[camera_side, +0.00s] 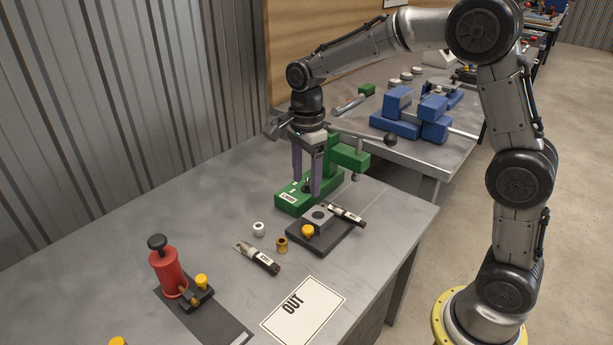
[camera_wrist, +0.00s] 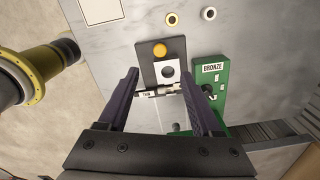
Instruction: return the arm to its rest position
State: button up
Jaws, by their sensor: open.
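My gripper (camera_side: 307,190) hangs with its two purple fingers pointing down over the near side of the green press (camera_side: 340,155). The fingers stand apart with nothing between them, and they look clear of the table. In the wrist view my gripper (camera_wrist: 160,75) frames the dark fixture plate, with a small labelled dark-and-white part (camera_wrist: 157,93) lying across the block. The green press, labelled BRONZE, also shows there (camera_wrist: 212,69). My arm reaches in from the right, bent at the elbow. Exact finger height above the press is hard to tell.
A white ring (camera_side: 258,229), a bronze ring (camera_side: 282,245) and a labelled part (camera_side: 257,258) lie nearby. A red-handled tool (camera_side: 168,272) stands left of an OUT card (camera_side: 303,311). Blue blocks (camera_side: 400,105) occupy another bench.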

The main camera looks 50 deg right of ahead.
jog(key=shift+r, duration=0.1)
jog(key=s+r+n+t, duration=0.4)
jog(key=s+r, duration=0.8)
jog(key=s, duration=0.1)
jog(key=s+f+n, duration=0.2)
jog(key=s+n, duration=0.3)
jog(key=n, duration=0.3)
jog(key=s+f+n+t, duration=0.1)
jog(key=s+f+n, duration=0.2)
jog(key=s+n, duration=0.3)
jog(key=n, duration=0.3)
jog(key=shift+s+f+t, duration=0.3)
